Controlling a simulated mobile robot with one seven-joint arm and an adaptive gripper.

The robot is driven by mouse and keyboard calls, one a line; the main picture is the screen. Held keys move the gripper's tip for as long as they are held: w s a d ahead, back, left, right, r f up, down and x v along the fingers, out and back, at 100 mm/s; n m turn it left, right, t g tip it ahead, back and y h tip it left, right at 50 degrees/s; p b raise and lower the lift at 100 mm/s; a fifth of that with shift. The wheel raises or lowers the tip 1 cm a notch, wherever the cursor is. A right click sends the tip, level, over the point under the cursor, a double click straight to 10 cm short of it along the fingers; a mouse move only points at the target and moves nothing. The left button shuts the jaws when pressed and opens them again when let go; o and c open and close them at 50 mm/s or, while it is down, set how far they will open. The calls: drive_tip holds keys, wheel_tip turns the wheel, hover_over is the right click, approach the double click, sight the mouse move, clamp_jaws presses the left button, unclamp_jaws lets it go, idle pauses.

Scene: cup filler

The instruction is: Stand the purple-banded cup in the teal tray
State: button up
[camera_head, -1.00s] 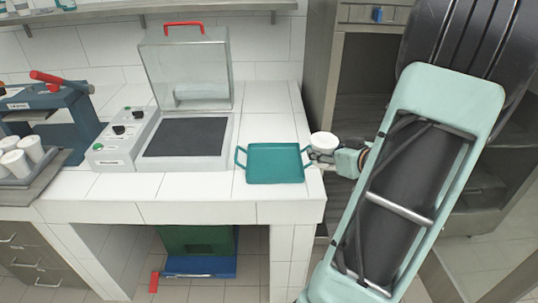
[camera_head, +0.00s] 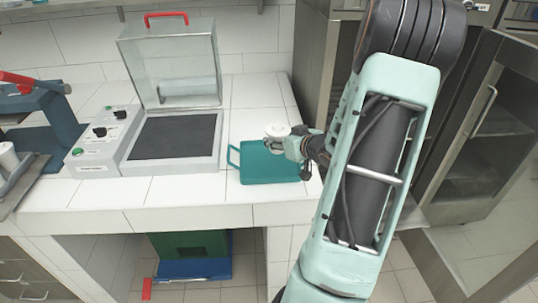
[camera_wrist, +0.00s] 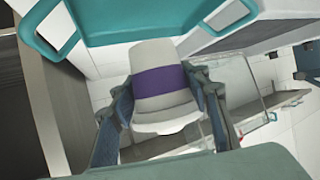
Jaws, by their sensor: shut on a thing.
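The white cup (camera_head: 277,130) is between the fingers of my gripper (camera_head: 292,146). Its purple band (camera_wrist: 160,81) shows clearly in the wrist view, with the gripper's fingers (camera_wrist: 164,94) shut on both sides of it. The teal tray (camera_head: 252,175) lies on the white tiled counter, and in the head view the cup appears over its far right part. The cup looks about upright in the head view and held above the tray; the exact gap is hard to tell. The tray also shows at the top of the wrist view (camera_wrist: 140,22). My gripper hides the tray's right handle.
A grey machine with a raised clear lid (camera_head: 172,65) and a dark plate (camera_head: 178,137) stands left of the tray. A blue press (camera_head: 45,125) is farther left. A steel cabinet (camera_head: 318,75) is behind right. Bare counter lies in front of the tray.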

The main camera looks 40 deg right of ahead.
drive_tip(key=w+f, duration=0.2)
drive_tip(key=f, duration=0.1)
drive_tip(key=shift+w+a+f, duration=0.2)
drive_tip(key=shift+w+a, duration=0.2)
drive_tip(key=shift+w+f, duration=0.2)
drive_tip(key=shift+f, duration=1.6)
drive_tip(key=shift+f+b, duration=0.1)
drive_tip(key=shift+b, duration=0.25)
drive_tip(key=shift+f, duration=0.2)
drive_tip(key=o, duration=1.3)
drive_tip(key=shift+r, duration=0.1)
drive_tip(key=shift+r, duration=0.15)
